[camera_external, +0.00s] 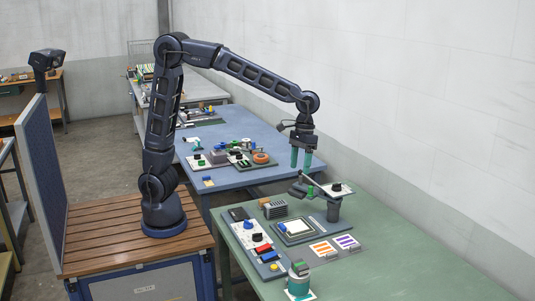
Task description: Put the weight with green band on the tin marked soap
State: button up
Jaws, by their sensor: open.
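My gripper (301,165) has two teal fingers pointing down with a gap between them. It hangs empty above the far end of the green table, over a dark post with a lever. At the near edge of that table stands a round teal and white thing (299,289), possibly a tin. On top of it sits a small grey piece with green (299,268), possibly the weight with the green band. My gripper is well away from both. Any marking, such as soap, is too small to read.
The green table (385,265) holds a control panel (262,246) with coloured buttons, a framed white pad (296,228), orange cards (322,248) and purple cards (346,241). A blue table (225,138) with several parts lies behind. The green table's right side is clear.

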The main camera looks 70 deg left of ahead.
jog(key=s+a+r+t, duration=0.2)
jog(key=s+a+r, duration=0.1)
jog(key=a, duration=0.9)
jog(key=s+a+r+t, duration=0.2)
jog(key=s+a, duration=0.1)
jog(key=a, duration=0.8)
jog(key=s+a+f+t+y, duration=0.1)
jog(key=s+a+f+t, duration=0.1)
jog(key=s+a, duration=1.1)
jog(key=shift+s+a+f+t+y, duration=0.3)
jog(key=shift+a+f+t+y, duration=0.1)
jog(key=shift+a+f, duration=0.65)
